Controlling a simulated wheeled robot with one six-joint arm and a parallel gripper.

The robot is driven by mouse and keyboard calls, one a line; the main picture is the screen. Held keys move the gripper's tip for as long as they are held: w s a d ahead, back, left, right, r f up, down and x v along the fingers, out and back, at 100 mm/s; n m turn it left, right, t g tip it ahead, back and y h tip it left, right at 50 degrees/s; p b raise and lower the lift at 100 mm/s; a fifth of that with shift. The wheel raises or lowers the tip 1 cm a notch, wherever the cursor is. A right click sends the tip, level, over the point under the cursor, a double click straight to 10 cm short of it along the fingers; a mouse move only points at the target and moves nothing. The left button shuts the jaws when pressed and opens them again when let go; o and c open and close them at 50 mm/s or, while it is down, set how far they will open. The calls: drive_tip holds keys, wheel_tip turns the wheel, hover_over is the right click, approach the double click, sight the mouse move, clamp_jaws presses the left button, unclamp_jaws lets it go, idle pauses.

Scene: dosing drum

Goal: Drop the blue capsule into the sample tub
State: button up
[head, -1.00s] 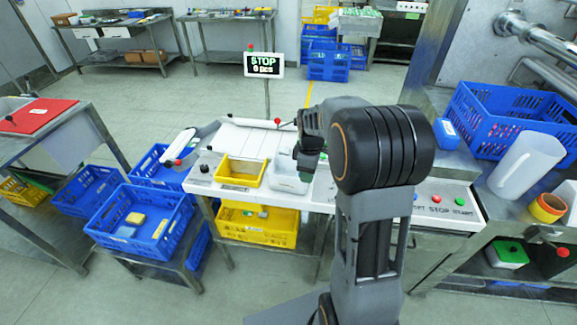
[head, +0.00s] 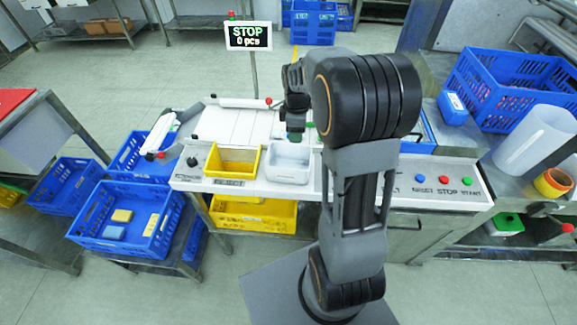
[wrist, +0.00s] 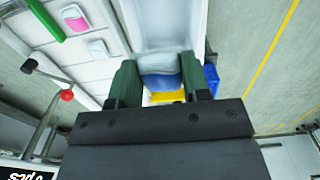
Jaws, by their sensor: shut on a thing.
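My gripper (head: 296,135) is above the back of the white sample tub (head: 289,163) in the head view, partly behind my arm. In the wrist view its two dark green fingers (wrist: 160,82) are closed on the blue capsule (wrist: 160,81), a small pouch with a pale upper part and a blue lower part. The capsule cannot be made out in the head view. The sample tub stands on the white machine top, just right of the yellow reject bin (head: 232,161). I see nothing inside the tub.
A sign reading STOP, 0 pcs (head: 248,36) stands behind the machine. Coloured buttons (head: 442,180) line the right front. A blue crate (head: 125,218) stands at lower left.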

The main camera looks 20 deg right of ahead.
wheel_tip(320, 180, down, 4)
drive_tip(key=shift+r+b, duration=0.1)
drive_tip(key=shift+b, duration=1.05)
drive_tip(key=o, duration=1)
drive_tip(key=shift+r, duration=0.15)
wheel_tip(320, 180, up, 14)
drive_tip(key=shift+f+b, duration=0.2)
drive_tip(key=shift+b, duration=0.15)
